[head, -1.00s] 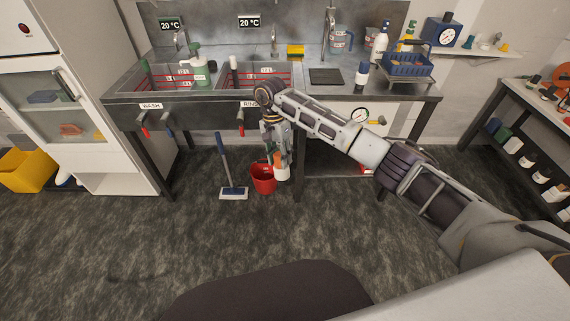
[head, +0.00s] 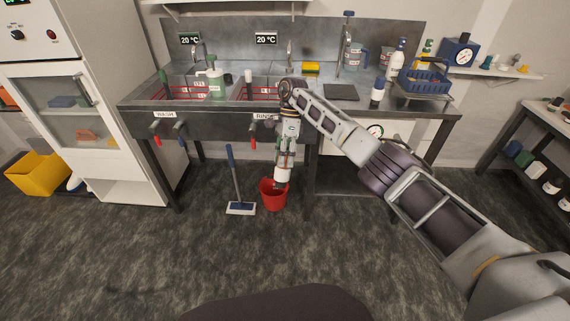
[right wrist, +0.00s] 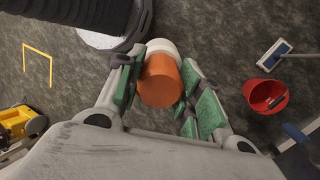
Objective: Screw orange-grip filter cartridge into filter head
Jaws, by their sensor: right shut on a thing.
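The filter cartridge has a white body (head: 282,177) and an orange grip (right wrist: 161,82). My right gripper (head: 284,160) is shut on it, with green-padded fingers on both sides of the orange end in the right wrist view. In the head view the cartridge hangs below the gripper, in front of the sink bench and above the floor, its white end overlapping the red bucket in the picture. I cannot make out the filter head for certain in either view. My left gripper is not in view.
A red bucket (head: 273,195) and a blue-handled mop (head: 240,208) stand on the floor near the gripper. The sink bench (head: 215,121) has red and blue valve handles along its front. A round gauge (head: 376,131) sits under its right part. The floor in front is clear.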

